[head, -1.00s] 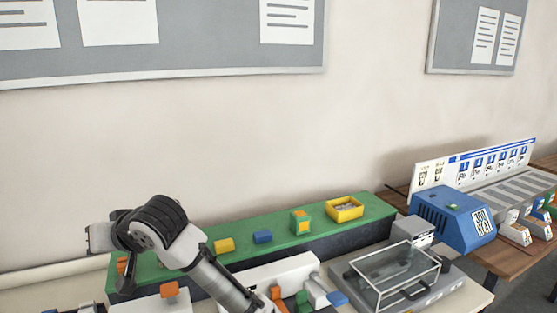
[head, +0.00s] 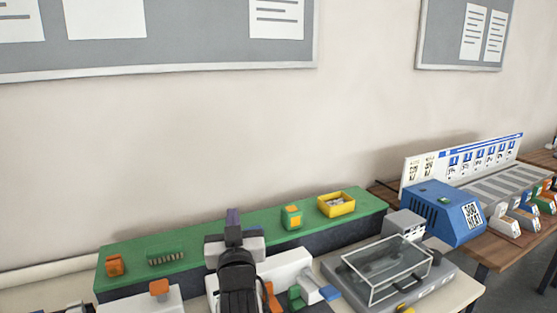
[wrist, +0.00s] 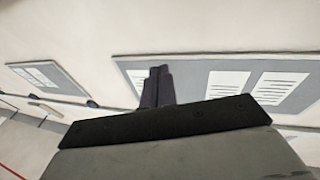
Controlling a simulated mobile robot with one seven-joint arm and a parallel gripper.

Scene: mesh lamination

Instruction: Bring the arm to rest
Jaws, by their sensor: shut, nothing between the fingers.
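My gripper (head: 233,222) points up in the head view, in front of the green shelf (head: 200,247), with the arm folded below it. In the wrist view the dark fingers (wrist: 157,87) are together with nothing between them. They stand out against the wall and a grey notice board (wrist: 205,75). My gripper and arm hide part of the green shelf and the white equipment behind them.
On the shelf are an orange block (head: 114,265), a green-yellow block (head: 292,217) and a yellow bin (head: 336,204). A clear-lidded machine (head: 388,270) stands right of my arm. A blue machine (head: 440,212) is farther right. The space above the shelf is clear.

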